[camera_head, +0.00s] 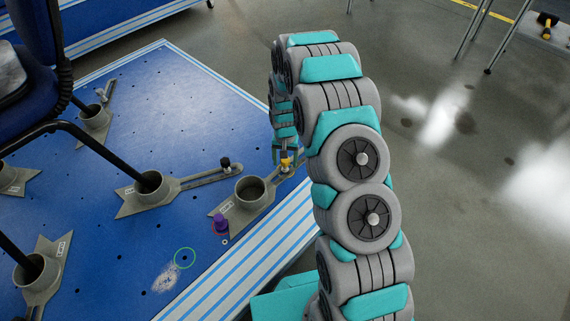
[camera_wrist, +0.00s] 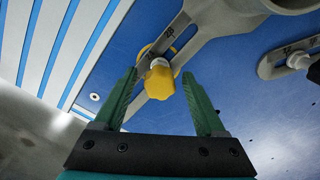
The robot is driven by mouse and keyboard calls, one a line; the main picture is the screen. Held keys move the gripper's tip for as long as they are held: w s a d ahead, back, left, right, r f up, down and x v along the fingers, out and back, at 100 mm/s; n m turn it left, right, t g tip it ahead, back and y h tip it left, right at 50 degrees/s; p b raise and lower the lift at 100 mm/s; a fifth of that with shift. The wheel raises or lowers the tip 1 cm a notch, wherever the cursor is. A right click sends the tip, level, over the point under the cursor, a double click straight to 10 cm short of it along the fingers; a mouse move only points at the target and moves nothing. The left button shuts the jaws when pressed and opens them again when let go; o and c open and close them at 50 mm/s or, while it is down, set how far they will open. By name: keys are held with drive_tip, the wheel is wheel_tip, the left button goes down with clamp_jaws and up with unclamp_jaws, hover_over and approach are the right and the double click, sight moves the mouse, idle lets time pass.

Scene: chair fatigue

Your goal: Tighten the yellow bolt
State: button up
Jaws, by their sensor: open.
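The yellow bolt (camera_wrist: 160,82) sits in the slotted arm of a grey bracket (camera_wrist: 215,15) in the wrist view. In the head view the yellow bolt (camera_head: 287,163) shows at the right end of the bracket (camera_head: 252,192), partly behind my arm. My gripper (camera_wrist: 162,85) is open, with one green finger on each side of the bolt and a visible gap to each. In the head view my gripper (camera_head: 285,152) is just above the bolt, partly hidden by my arm. Nothing is held. I cannot tell the exact height of the fingertips over the bolt.
A purple bolt (camera_head: 221,223) stands near a red circle, and a green circle (camera_head: 184,258) marks the blue platform (camera_head: 120,225). A black-knobbed bracket (camera_head: 225,163) and a chair (camera_head: 35,75) stand to the left.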

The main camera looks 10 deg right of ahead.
drive_tip(key=n, duration=0.4)
idle(0.3)
clamp_jaws()
drive_tip(key=m, duration=0.3)
drive_tip(key=shift+m, duration=0.4)
idle(0.3)
drive_tip(key=m, duration=0.4)
